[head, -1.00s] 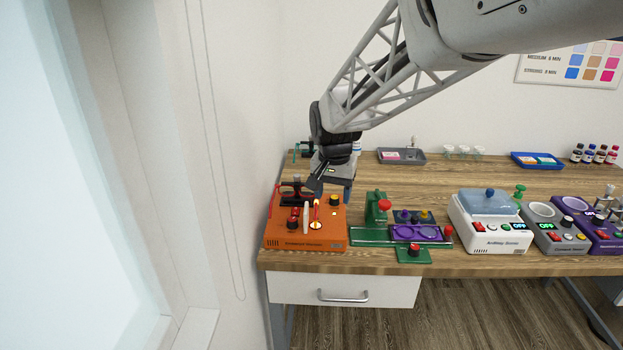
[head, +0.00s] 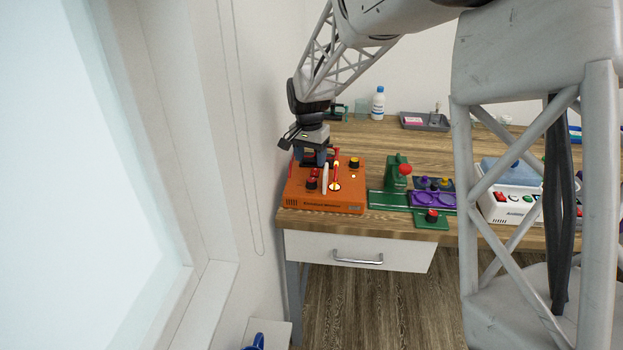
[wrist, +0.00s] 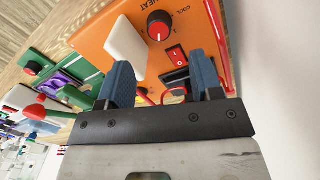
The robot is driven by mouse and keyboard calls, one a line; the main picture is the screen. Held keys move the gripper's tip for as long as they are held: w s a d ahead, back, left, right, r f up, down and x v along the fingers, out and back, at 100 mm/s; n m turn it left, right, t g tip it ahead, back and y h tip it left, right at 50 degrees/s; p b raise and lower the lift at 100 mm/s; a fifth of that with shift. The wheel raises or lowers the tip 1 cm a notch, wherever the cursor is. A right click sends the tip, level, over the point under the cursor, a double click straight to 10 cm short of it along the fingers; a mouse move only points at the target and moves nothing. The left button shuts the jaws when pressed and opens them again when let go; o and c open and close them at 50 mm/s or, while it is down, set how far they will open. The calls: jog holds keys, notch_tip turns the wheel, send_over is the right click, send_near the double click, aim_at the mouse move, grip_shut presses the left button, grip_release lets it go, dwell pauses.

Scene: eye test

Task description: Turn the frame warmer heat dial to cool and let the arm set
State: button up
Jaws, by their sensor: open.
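The frame warmer (head: 345,205) is an orange box at the left front of the bench. Its heat dial (head: 312,183) is black; in the wrist view the dial (wrist: 159,25) shows a red cap with a white mark, near printed "HEAT" and "COOL". I cannot tell its exact setting. My gripper (head: 314,158) is over the back left of the warmer. In the wrist view my gripper (wrist: 162,80) has its two blue fingers apart with nothing held between them. The dial lies beyond the fingertips, apart from them.
On the warmer, a red rocker switch (wrist: 176,54) sits beside the dial and a white upright piece (wrist: 125,46) stands on the other side. A green press (head: 396,175) stands to the right. The wall is close on the left.

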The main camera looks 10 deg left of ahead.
aim_at(312, 180)
jog(key=shift+f, duration=0.15)
jog(key=shift+d+f, duration=0.15)
jog(key=shift+f, duration=3.65)
jog(key=c, duration=0.9)
